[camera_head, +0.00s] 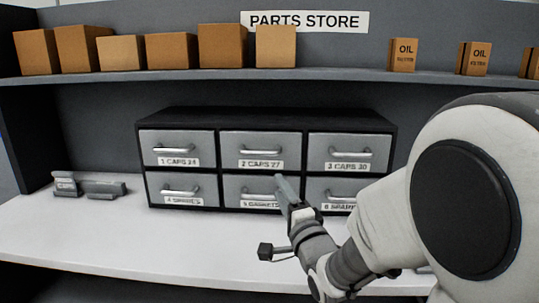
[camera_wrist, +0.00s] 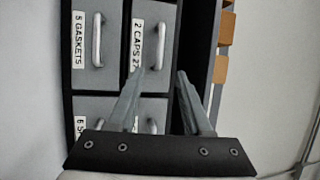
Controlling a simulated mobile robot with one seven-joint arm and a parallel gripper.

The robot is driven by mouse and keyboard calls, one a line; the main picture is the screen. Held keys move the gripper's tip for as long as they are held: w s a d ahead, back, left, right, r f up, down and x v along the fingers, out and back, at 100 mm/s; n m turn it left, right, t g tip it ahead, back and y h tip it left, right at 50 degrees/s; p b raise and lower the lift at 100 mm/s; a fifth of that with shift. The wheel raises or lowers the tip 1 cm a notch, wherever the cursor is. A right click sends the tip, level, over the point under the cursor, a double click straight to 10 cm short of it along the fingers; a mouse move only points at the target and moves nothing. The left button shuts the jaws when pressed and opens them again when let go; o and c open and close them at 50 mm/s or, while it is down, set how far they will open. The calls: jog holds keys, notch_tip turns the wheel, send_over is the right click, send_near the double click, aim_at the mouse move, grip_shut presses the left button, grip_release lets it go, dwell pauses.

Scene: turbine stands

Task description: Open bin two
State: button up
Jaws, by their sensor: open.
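Bin two is the top middle drawer (camera_head: 240,143) of a dark cabinet, labelled "2 CAPS 27", with a grey front and a silver bar handle (camera_head: 261,151). It looks closed, level with its neighbours. In the wrist view the picture is turned sideways, and bin two's handle (camera_wrist: 161,45) shows beyond the fingertips. My gripper (camera_head: 279,179) is open and empty in front of the cabinet, lower than bin two's handle in the head view. Its two fingers (camera_wrist: 161,72) are spread and apart from the handle. My gripper hides part of the lower middle drawer.
Drawers one (camera_head: 150,142), three (camera_head: 320,145), four and five flank bin two and look closed; my arm partly covers drawer six. Cardboard boxes (camera_head: 222,46) stand on the shelf above. Small grey parts (camera_head: 103,189) lie at the left. The white counter (camera_head: 130,240) is mostly clear.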

aim_at(259, 153)
jog(key=p+x, duration=0.1)
jog(key=x, duration=1.6)
jog(key=shift+a+r, duration=0.1)
jog(key=shift+r, duration=0.05)
grip_shut()
dwell(0.9)
